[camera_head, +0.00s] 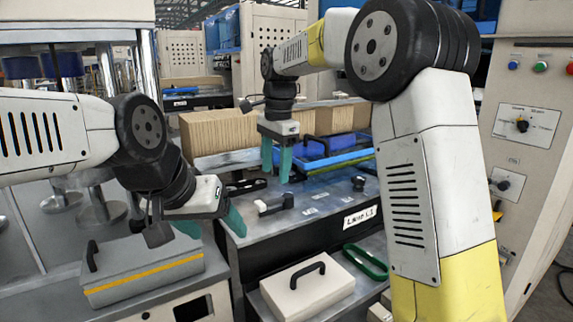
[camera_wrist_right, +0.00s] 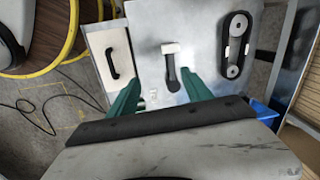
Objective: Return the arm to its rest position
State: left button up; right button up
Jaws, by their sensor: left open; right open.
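My right arm reaches in from the right in the head view and bends over the workbench. My right gripper (camera_head: 277,160) has green fingers pointing down above the bench top, apart and empty. In the right wrist view its fingers (camera_wrist_right: 158,98) are spread, with a black-handled lever (camera_wrist_right: 171,70) on the surface beyond them. My left gripper (camera_head: 212,226) is open and empty at the lower left, tilted down, above and beside a grey box with a yellow stripe (camera_head: 145,272).
The grey workbench (camera_head: 300,225) carries a black-handled piece (camera_head: 276,204) and a blue tray (camera_head: 325,157). A white lid with a black handle (camera_head: 307,288) and a green loop (camera_head: 365,262) lie lower in front. A control panel (camera_head: 527,125) stands at the right.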

jog(key=s+d+r+n+t+y, duration=0.25)
jog(key=s+d+n, duration=0.35)
jog(key=s+d, duration=0.7)
jog(key=s+d+f+n+t, duration=0.1)
jog(key=s+d+f+n, duration=0.1)
jog(key=s, duration=0.3)
jog(key=s+d+f+n+t, duration=0.2)
jog(key=s+d, duration=0.2)
jog(key=s, duration=0.1)
jog(key=shift+s+d+f+n+h, duration=0.25)
jog(key=shift+s+f+n+h, duration=0.1)
jog(key=shift+h, duration=0.1)
